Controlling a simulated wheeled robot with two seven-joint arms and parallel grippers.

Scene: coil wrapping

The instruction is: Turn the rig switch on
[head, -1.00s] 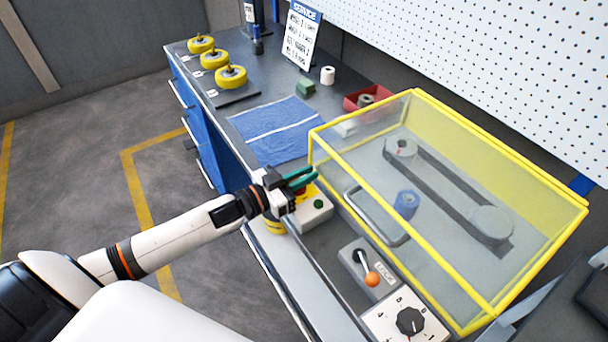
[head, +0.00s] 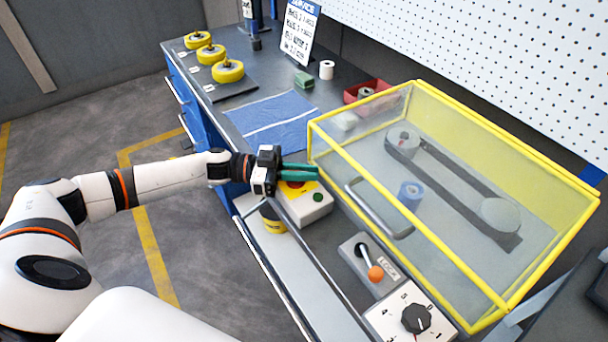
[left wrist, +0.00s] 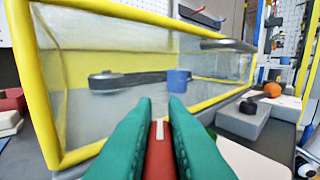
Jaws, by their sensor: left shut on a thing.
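A white switch box (head: 312,208) sits on the bench's front edge, with a yellow plate, a red knob (head: 297,184) and a green button (head: 319,197). My left gripper (head: 312,170), with green fingers, is at the red knob and partly covers it. In the left wrist view, the red knob (left wrist: 160,155) with a white mark lies between the green fingers (left wrist: 160,108), which are shut on it. My right gripper is not in view.
A clear yellow-framed guard (head: 460,260) with a handle stands right of the box, close to the fingertips. An orange-knobbed lever (head: 375,273) and a black dial (head: 416,318) are nearer. A blue cloth (head: 270,120) lies behind.

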